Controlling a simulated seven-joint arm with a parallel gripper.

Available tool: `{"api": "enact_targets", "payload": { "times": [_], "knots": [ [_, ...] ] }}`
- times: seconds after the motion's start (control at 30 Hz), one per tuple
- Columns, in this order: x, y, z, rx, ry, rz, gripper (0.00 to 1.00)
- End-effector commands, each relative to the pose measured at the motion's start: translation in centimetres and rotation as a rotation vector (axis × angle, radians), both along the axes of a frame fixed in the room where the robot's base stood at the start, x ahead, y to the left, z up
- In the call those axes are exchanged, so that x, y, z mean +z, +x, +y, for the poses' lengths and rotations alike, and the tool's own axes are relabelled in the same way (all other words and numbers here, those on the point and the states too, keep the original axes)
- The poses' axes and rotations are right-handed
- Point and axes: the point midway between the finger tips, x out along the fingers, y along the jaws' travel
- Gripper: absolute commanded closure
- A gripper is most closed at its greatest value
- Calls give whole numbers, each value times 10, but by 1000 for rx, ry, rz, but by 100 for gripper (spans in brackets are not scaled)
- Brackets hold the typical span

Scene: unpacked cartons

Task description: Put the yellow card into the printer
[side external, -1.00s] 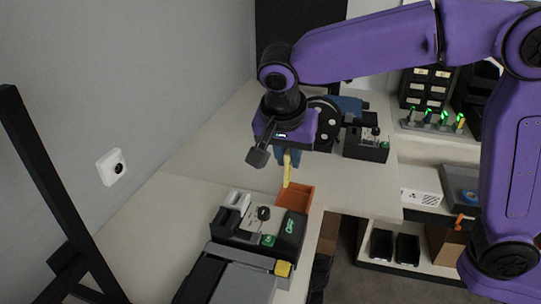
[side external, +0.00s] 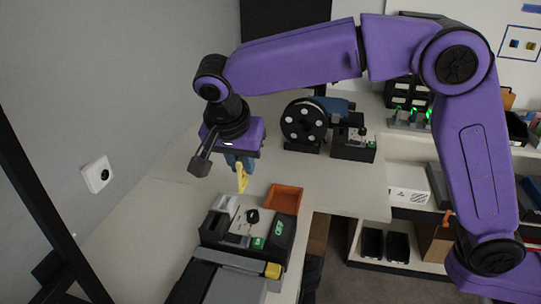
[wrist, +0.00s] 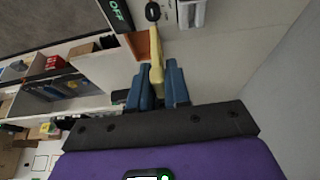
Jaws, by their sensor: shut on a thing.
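My gripper (side external: 240,161) has blue fingers and is shut on the yellow card (side external: 243,181). The card hangs down from the fingers above the bench, left of the orange tray. In the wrist view the card (wrist: 157,66) sticks out between the two blue fingers. A black machine with green lettering (side external: 279,228), which I take to be the printer, stands on the bench below and nearer the camera, apart from the card. Its lettered edge shows in the wrist view (wrist: 118,14). I cannot make out a card slot.
An orange tray (side external: 285,198) sits against the machine's far side. A grey unit (side external: 225,284) with a yellow part (side external: 273,270) adjoins its near side. A black reel (side external: 304,121) and small black device (side external: 353,142) stand farther back.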

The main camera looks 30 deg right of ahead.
Motion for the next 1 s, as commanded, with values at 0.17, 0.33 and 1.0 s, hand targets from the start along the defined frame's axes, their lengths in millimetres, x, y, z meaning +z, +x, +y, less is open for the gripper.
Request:
{"api": "enact_targets", "payload": {
  "times": [0.17, 0.33, 1.0],
  "knots": [
    [-18, 20, 35, 1, -2, 2, 100],
    [-29, 30, 53, 1, 0, 2, 100],
    [-70, 33, 61, 1, -2, 2, 100]
  ]
}}
